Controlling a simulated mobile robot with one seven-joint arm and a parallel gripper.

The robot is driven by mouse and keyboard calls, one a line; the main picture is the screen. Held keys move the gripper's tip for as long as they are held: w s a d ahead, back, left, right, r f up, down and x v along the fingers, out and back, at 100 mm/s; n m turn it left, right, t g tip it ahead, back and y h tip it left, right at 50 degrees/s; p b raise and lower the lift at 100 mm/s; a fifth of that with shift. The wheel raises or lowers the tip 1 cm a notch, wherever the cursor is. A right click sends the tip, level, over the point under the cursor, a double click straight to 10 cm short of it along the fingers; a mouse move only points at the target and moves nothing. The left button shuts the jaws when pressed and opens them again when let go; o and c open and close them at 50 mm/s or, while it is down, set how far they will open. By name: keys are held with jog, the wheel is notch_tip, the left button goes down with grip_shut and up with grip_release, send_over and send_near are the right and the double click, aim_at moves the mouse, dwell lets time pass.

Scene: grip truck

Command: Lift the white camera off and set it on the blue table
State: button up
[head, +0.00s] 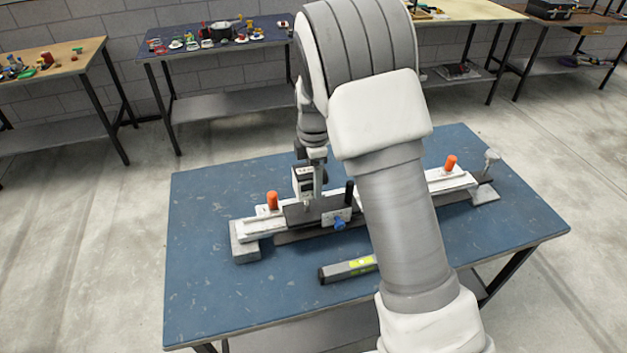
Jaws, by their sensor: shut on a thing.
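The white camera (302,184), a small white box with dark parts, is at the middle left of the rail assembly on the blue table (205,300). My gripper (316,190) points down at the camera and is shut on it; the fingertips are small and partly hidden. The camera is just above or on the dark carriage plate (298,213); I cannot tell whether they touch. The long rail assembly (246,231) lies across the table on end blocks, and my arm hides its middle right part.
Orange knobs (272,200) (451,163), a blue knob (339,224) and a black post (349,192) stand up along the rail. A grey level with yellow marks (348,269) lies in front. The table's left and front left are bare. Cluttered benches (215,45) stand behind.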

jog(key=shift+w+r, duration=0.1)
jog(key=shift+r, duration=0.2)
notch_tip(320, 180, up, 13)
jog(key=p, duration=0.8)
jog(key=shift+r, duration=0.15)
dwell(1.1)
dwell(0.3)
